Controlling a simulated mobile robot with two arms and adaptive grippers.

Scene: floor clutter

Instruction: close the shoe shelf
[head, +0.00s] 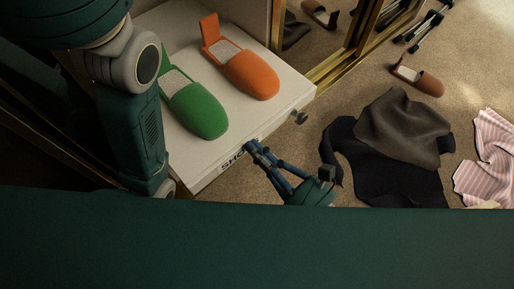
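The shoe shelf (211,168) is a white pull-out drawer board, standing out from its cabinet. A green shoe (197,108) and an orange shoe (250,73) lie on it side by side. Its front edge has a partly hidden label beginning "SHO" and a small knob (300,118) near the right corner. My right gripper (257,151) is at the front face, its fingers drawn together and pointing at the label. The tips look at or very near the face; contact is hard to tell. Nothing shows between them. My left gripper is not in view.
Dark clothes (390,150) and a pink striped cloth (488,155) lie on the carpet at right. A loose brown shoe (418,80) lies behind them. A gold-framed mirror (335,35) stands beside the shelf. Open carpet shows between mirror and clothes.

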